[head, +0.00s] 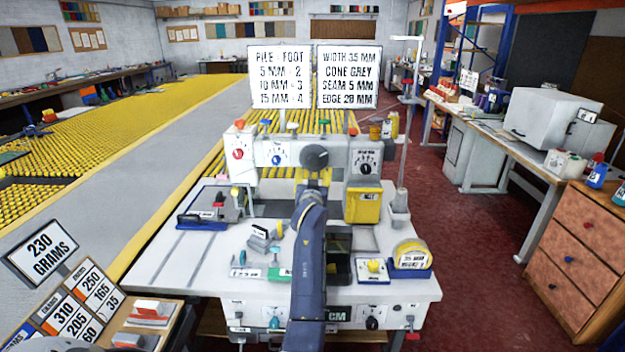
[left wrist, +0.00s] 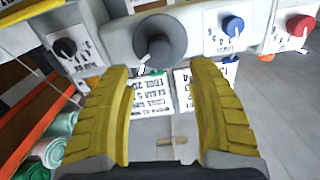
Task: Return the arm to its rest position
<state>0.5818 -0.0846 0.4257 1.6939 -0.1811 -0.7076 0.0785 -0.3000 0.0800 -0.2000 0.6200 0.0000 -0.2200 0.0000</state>
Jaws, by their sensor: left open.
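My left arm reaches up the middle of the head view. Its gripper (head: 314,176) has yellow fingers in front of the sewing machine's panel (head: 268,152), just below the large grey dial (head: 315,157). In the left wrist view the fingers (left wrist: 160,75) are spread apart with nothing held between them. The grey dial (left wrist: 160,38) lies beyond the fingertips there, with a visible gap. My right gripper is not in view.
The white machine table (head: 170,262) carries a yellow tape dispenser (head: 410,254), a yellow box (head: 363,205) and small tools. Two sign boards (head: 280,80) stand behind the panel. Sample cards (head: 85,300) stand at lower left. A wooden drawer cabinet (head: 575,255) is at right; red floor lies between.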

